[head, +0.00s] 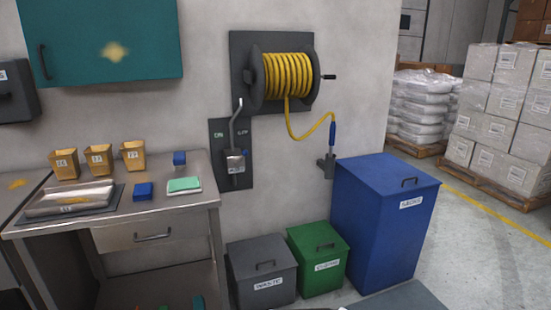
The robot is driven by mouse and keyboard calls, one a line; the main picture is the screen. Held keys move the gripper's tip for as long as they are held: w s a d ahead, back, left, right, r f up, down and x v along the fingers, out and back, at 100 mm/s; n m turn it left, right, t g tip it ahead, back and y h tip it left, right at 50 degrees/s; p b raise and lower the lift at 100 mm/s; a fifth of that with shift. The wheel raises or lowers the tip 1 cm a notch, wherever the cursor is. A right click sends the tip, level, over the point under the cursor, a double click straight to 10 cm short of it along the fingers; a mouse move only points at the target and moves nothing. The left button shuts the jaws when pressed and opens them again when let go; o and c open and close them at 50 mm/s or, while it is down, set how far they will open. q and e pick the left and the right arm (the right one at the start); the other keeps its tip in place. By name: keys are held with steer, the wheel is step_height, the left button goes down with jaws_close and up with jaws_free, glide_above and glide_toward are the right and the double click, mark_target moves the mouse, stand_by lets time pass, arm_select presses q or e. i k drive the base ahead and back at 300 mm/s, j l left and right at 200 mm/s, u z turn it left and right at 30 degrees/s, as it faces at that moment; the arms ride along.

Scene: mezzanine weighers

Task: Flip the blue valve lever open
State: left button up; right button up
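A dark wall panel (217,170) below the hose reel carries ON and OFF labels. A grey metal valve body (235,164) is mounted on it, with a small blue part at its right side (245,153); this may be the blue lever, but it is too small to tell its position. A bent grey metal pipe or handle (234,127) rises from the valve body between the labels. Neither of my grippers shows in the head view.
A reel of yellow hose (287,76) hangs above, its blue nozzle (332,134) holstered at right. A steel bench (115,215) with bins stands left. Grey (262,255), green (318,240) and blue (375,225) lidded bins line the wall below. Open floor lies right.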

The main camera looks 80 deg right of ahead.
mark_target(242, 158)
steer(key=l+z, duration=0.1)
steer(key=z, duration=2.2)
steer(key=i+j, duration=0.15)
steer(key=i, duration=0.45)
steer(key=i+j, duration=0.15)
steer(key=i, duration=0.4)
steer(key=i+j, duration=0.15)
steer(key=i, duration=0.45)
steer(key=i+j, duration=0.1)
steer(key=i, duration=0.5)
